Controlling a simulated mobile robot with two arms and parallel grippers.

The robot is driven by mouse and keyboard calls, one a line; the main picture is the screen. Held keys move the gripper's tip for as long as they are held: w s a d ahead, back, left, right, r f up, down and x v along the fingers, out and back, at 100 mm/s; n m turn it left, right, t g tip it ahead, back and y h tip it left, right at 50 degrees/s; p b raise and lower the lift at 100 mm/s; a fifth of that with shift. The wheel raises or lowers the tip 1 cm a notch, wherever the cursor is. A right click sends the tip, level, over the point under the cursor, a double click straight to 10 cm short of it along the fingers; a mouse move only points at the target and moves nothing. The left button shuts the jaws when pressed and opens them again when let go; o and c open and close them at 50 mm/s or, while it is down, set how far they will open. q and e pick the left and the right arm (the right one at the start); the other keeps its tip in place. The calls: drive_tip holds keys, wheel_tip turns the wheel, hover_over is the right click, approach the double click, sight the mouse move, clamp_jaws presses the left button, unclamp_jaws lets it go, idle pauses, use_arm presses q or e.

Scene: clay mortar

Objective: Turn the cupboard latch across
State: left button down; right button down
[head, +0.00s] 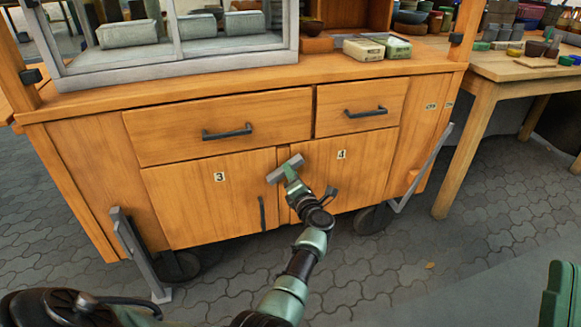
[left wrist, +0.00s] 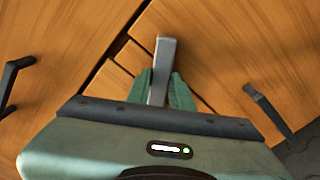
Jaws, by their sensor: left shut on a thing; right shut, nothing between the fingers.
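The latch (head: 276,175) is a grey bar on the front of the wooden cupboard, near the top of the seam between door 3 (head: 200,200) and door 4 (head: 362,165). It lies slantwise over that seam, its right end higher. My left gripper (head: 291,173) is shut on the latch. In the left wrist view the latch (left wrist: 164,54) stands up between the two green fingers (left wrist: 162,90), and its lower part is hidden behind my gripper.
Two drawers with dark handles (head: 226,132) sit above the doors. A dark door handle (head: 262,213) hangs just below left of my left gripper. Boxes (head: 363,49) stand on the cupboard top. A wooden table (head: 500,68) stands at right. Paved floor (head: 480,240) is open in front.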

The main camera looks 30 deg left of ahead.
use_arm(q)
drive_tip(key=shift+w+d+f+m+p, duration=0.15)
drive_tip(key=shift+m+p, duration=0.6)
drive_tip(key=shift+m, duration=0.95)
drive_tip(key=shift+s+a+f+m+p, duration=0.1)
drive_tip(key=shift+f+m+p, duration=0.15)
drive_tip(key=shift+m+p, duration=0.95)
use_arm(e)
drive_tip(key=w+f+g+h+b, duration=0.1)
drive_tip(key=w+f+g+h, duration=0.2)
drive_tip(key=f+g, duration=0.6)
drive_tip(key=shift+w+d+f, duration=0.45)
drive_tip(key=shift+w+f, duration=0.2)
drive_tip(key=shift+f, duration=2.15)
use_arm(q)
drive_tip(key=shift+m, duration=0.5)
drive_tip(key=c, duration=1.2)
unclamp_jaws()
drive_tip(key=shift+c, duration=0.2)
drive_tip(key=shift+d, duration=0.1)
